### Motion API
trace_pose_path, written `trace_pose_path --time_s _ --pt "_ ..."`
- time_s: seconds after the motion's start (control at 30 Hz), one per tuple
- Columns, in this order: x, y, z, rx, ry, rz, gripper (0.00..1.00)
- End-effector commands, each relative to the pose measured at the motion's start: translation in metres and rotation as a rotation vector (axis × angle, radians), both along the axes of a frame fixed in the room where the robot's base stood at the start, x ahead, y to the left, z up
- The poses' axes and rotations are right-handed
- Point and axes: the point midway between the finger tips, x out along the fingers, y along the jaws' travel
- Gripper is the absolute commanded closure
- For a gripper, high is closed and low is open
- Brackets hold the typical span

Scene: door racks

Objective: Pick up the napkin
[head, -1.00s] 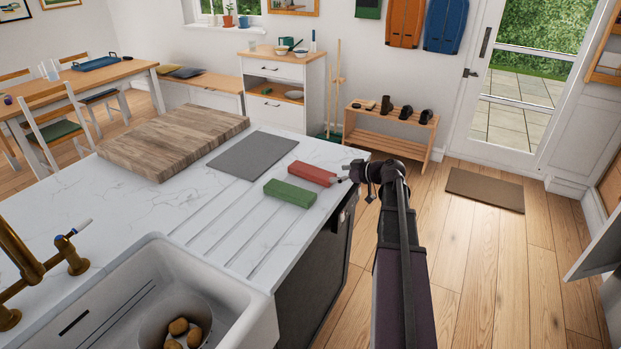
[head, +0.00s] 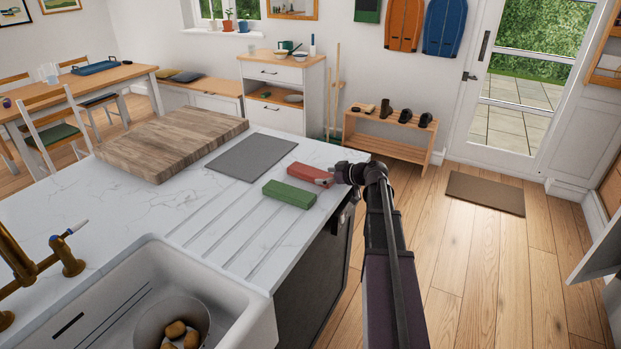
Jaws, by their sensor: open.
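No item in view is plainly a napkin. On the white marble counter (head: 140,205) lie a red folded-looking block (head: 304,172), a green one (head: 289,194) in front of it, and a flat grey mat (head: 251,158) behind them to the left. Any of these could be the napkin; I cannot tell which. My gripper (head: 326,181) is open at the right end of the red block, close to the counter's right edge. Its fingertips overlap that end in the view. Whether they touch it I cannot tell.
A thick wooden board (head: 172,145) lies left of the grey mat. A white sink (head: 205,290) with a pot of potatoes (head: 172,318) and a brass tap (head: 68,258) is at the front left. A shoe rack (head: 390,140) stands beyond the counter.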

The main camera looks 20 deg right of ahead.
Motion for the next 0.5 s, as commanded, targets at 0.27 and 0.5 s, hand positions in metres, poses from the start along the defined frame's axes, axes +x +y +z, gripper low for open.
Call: trace_pose_path --time_s 0.27,0.5 --pt "0.013 0.0084 -0.0067 0.0 0.0 0.0 0.0" --pt "0.0128 0.0089 -0.0062 0.0 0.0 0.001 0.0"
